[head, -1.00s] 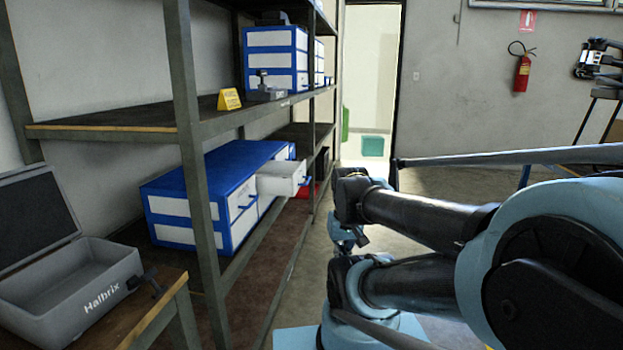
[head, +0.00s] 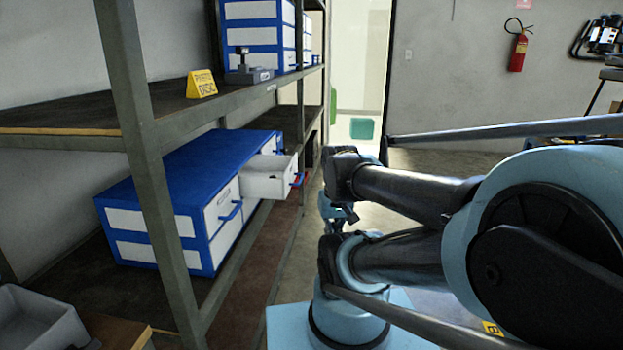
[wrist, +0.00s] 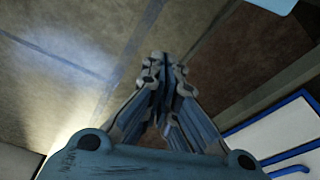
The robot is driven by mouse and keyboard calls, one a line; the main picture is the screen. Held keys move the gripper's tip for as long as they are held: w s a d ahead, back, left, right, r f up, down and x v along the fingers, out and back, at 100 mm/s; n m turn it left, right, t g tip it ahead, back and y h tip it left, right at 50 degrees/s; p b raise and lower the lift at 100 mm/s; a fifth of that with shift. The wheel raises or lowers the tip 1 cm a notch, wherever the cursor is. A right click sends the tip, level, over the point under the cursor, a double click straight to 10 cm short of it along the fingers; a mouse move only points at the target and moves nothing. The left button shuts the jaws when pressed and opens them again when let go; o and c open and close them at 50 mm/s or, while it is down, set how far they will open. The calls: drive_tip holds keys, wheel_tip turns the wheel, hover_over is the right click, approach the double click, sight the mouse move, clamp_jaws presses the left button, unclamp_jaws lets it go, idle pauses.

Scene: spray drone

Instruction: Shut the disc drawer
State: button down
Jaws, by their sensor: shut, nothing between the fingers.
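The other drawer fronts I can see in that cabinet look shut. In the wrist view my gripper (wrist: 160,62) is shut and empty, pointing over the floor. A white front with blue edging (wrist: 275,135) and part of a blue handle show at its lower right; I cannot tell which drawer that is. In the head view my arm hides most of the gripper.
Shelf posts (head: 150,130) stand in front of the cabinet. A yellow sign reading "PARTS DISC" (head: 202,84) and another blue-and-white cabinet (head: 258,40) are on the upper shelf. A grey case (head: 40,325) is at lower left. A fire extinguisher (head: 518,46) hangs at the back.

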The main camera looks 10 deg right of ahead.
drive_tip(key=w+r+m+y, duration=0.4)
drive_tip(key=w+r+m, duration=0.7)
drive_tip(key=w, duration=0.4)
drive_tip(key=w+d+m+y, duration=0.2)
drive_tip(key=w+d+m, duration=0.3)
drive_tip(key=w, duration=0.3)
drive_tip(key=w+d+m+y, duration=0.1)
drive_tip(key=w+d+m, duration=0.4)
drive_tip(key=w+m, duration=0.15)
drive_tip(key=w+a+f, duration=0.4)
drive_tip(key=a+f, duration=0.3)
drive_tip(key=a, duration=0.2)
drive_tip(key=shift+a+f+n, duration=0.3)
drive_tip(key=shift+a+n, duration=0.05)
drive_tip(key=shift+w+a, duration=0.1)
